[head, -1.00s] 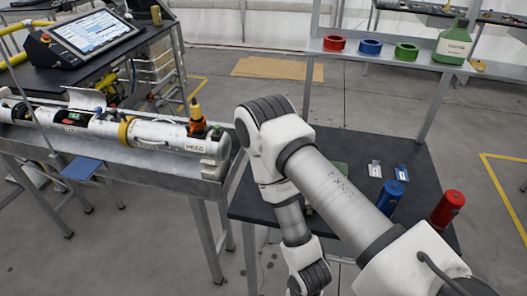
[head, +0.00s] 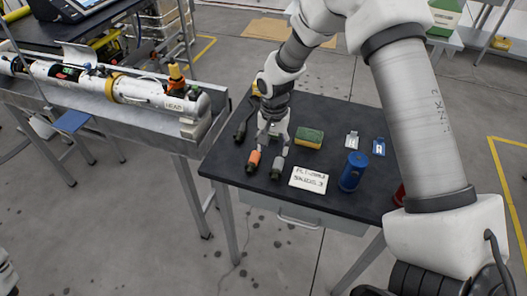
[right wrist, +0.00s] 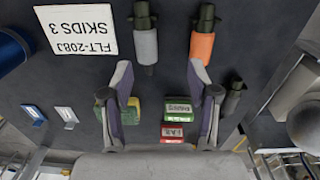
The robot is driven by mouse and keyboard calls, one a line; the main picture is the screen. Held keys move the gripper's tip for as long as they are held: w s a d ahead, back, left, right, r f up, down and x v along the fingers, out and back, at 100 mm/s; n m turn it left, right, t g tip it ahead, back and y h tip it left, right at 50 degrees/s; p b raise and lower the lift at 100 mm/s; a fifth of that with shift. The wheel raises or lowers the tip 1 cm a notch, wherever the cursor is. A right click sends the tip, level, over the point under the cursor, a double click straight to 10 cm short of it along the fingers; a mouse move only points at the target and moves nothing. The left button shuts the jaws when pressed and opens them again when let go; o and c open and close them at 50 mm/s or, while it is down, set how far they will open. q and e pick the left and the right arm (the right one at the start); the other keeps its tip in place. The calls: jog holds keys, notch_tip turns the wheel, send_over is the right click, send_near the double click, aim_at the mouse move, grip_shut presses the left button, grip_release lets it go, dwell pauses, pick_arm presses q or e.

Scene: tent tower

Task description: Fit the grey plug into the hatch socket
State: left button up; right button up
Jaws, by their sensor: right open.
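The grey plug (head: 278,168) lies on the dark table, beside an orange plug (head: 254,160). In the right wrist view the grey plug (right wrist: 146,45) and orange plug (right wrist: 202,45) are just beyond my fingertips. My right gripper (head: 272,140) points down above the table behind these plugs. Its fingers are apart and empty in the right wrist view (right wrist: 160,78). A long white cylinder (head: 145,92) lies in a trough at the left. It has a dark opening (head: 70,73) with a raised flap (head: 77,54); the socket itself is too small to make out.
A dark plug (head: 240,132) lies left of the gripper. A sponge (head: 309,137), a label card (head: 309,180), a blue can (head: 353,172), a red can (head: 399,195) and two small tags (head: 378,147) share the table. A gap separates table and trough.

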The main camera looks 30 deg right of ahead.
aim_at(278, 164)
jog(key=shift+w+d+f, duration=0.15)
jog(key=shift+w+f, duration=0.1)
jog(key=shift+f, duration=0.4)
jog(key=s, duration=0.1)
jog(key=s+f+p, duration=0.1)
jog(key=s+d+f+p, duration=0.1)
jog(key=s, duration=0.1)
jog(key=f, duration=0.1)
jog(key=w+f, duration=0.2)
jog(key=shift+a+f, duration=0.25)
jog(key=shift+a, duration=0.05)
jog(key=shift+s+r, duration=0.3)
jog(key=shift+s, duration=0.2)
grip_shut()
jog(key=shift+w+f, duration=0.1)
jog(key=shift+w, duration=0.15)
pick_arm(q)
jog(key=r, duration=0.1)
jog(key=s+r, duration=0.1)
jog(key=r, duration=0.1)
jog(key=shift+s+d, duration=0.1)
jog(key=shift+s, duration=0.2)
